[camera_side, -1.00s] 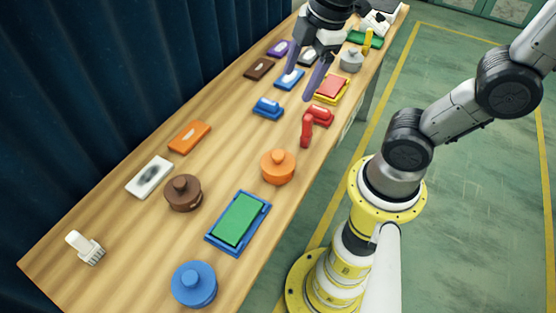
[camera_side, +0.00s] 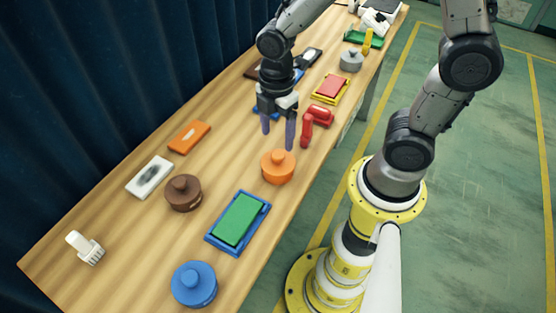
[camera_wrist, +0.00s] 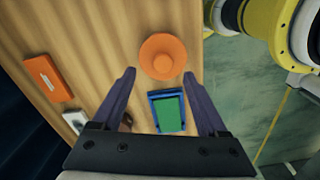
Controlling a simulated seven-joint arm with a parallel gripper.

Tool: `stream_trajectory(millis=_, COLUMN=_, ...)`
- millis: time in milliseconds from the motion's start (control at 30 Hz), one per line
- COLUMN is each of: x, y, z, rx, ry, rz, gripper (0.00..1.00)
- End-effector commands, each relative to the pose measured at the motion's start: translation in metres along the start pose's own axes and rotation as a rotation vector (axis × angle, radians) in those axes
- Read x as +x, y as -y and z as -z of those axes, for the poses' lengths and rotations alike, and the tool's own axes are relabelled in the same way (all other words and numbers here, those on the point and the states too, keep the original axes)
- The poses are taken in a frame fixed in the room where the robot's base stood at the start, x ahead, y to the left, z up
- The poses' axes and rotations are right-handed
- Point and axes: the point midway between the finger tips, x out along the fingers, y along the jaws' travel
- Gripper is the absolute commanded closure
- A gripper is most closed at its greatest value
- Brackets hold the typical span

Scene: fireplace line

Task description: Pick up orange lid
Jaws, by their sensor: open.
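The orange lid (camera_side: 278,167) is round with a knob on top and sits on the wooden table near its right edge. It also shows in the wrist view (camera_wrist: 162,57), just beyond and between the fingertips. My gripper (camera_side: 278,140) is open and empty, pointing down above the table. In the side view its fingers appear just behind the lid, the right finger nearest the knob. In the wrist view both fingers (camera_wrist: 160,77) are spread with nothing between them.
A red stamp-like piece (camera_side: 308,130) stands close behind the lid, to the right. A brown lid (camera_side: 183,193) and a blue tray with a green block (camera_side: 238,222) lie in front. A blue lid (camera_side: 194,284) is nearer still. Bare wood lies left of the orange lid.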

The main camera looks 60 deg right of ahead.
Motion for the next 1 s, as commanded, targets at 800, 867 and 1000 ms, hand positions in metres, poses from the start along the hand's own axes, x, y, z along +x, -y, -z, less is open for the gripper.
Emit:
stream_trajectory(millis=800, x=0.053, y=0.005, z=0.004, rx=0.0, ry=-0.001, rz=-0.001, gripper=0.37)
stream_trajectory(millis=867, x=0.053, y=0.005, z=0.004, rx=0.0, ry=-0.001, rz=-0.001, gripper=0.47)
stream_trajectory(millis=1000, x=0.053, y=0.005, z=0.004, rx=0.0, ry=0.0, rz=-0.001, gripper=0.73)
